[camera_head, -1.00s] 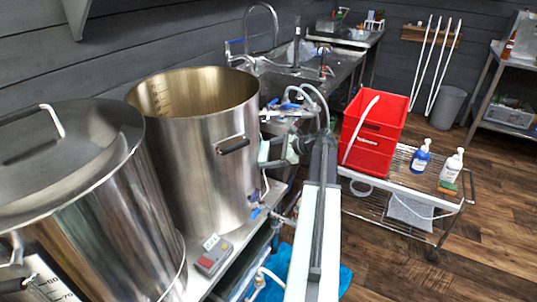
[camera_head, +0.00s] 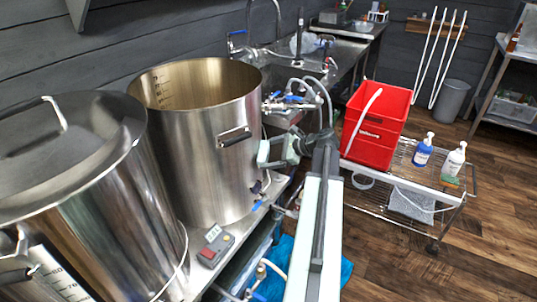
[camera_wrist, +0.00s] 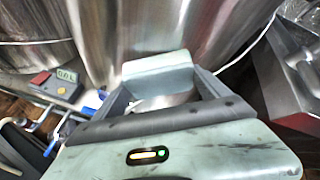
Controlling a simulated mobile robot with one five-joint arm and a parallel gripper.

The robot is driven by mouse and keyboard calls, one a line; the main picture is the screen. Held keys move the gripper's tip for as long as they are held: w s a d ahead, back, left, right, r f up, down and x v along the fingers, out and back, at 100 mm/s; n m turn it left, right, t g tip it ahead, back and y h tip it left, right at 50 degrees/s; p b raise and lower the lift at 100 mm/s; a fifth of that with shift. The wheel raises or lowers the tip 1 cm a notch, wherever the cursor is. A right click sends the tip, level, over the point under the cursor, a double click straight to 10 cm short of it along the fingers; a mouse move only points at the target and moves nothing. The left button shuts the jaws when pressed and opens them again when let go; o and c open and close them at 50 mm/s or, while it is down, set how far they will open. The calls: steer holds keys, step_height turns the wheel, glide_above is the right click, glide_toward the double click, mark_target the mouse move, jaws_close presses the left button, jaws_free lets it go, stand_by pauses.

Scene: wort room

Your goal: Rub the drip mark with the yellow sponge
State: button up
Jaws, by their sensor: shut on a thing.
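My gripper (camera_head: 276,151) is in front of the open steel kettle (camera_head: 193,185), at the right of its wall. In the wrist view my gripper (camera_wrist: 160,80) is close to the curved steel wall (camera_wrist: 150,30). It is shut on the yellow sponge, which the jaws hide; no yellow shows between them. Whether it touches the kettle I cannot tell. I cannot make out a drip mark on the steel among its reflections.
A lidded kettle (camera_head: 75,200) stands at the left. A controller (camera_head: 215,246) sits on the bench below the kettles. Valves and hoses lie near my arm. A red crate (camera_head: 373,145), two bottles and a small green-and-orange block (camera_head: 450,182) stand on a wire cart at the right.

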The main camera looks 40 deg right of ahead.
step_height(320, 180, up, 2)
steer(key=shift+a+r+p, duration=0.1)
steer(key=shift+p, duration=0.6)
steer(key=w+d, duration=0.3)
steer(key=d, duration=0.2)
steer(key=shift+w+d, duration=0.25)
steer(key=shift+w, duration=0.05)
steer(key=shift+s+a, duration=0.6)
steer(key=shift+a, duration=0.35)
steer(key=shift+s+a, duration=0.6)
steer(key=shift+a, duration=0.35)
steer(key=shift+s+a, duration=0.6)
steer(key=shift+a, duration=0.35)
steer(key=shift+d, duration=0.1)
steer(key=s+d, duration=0.3)
steer(key=s, duration=0.2)
steer(key=shift+d, duration=0.25)
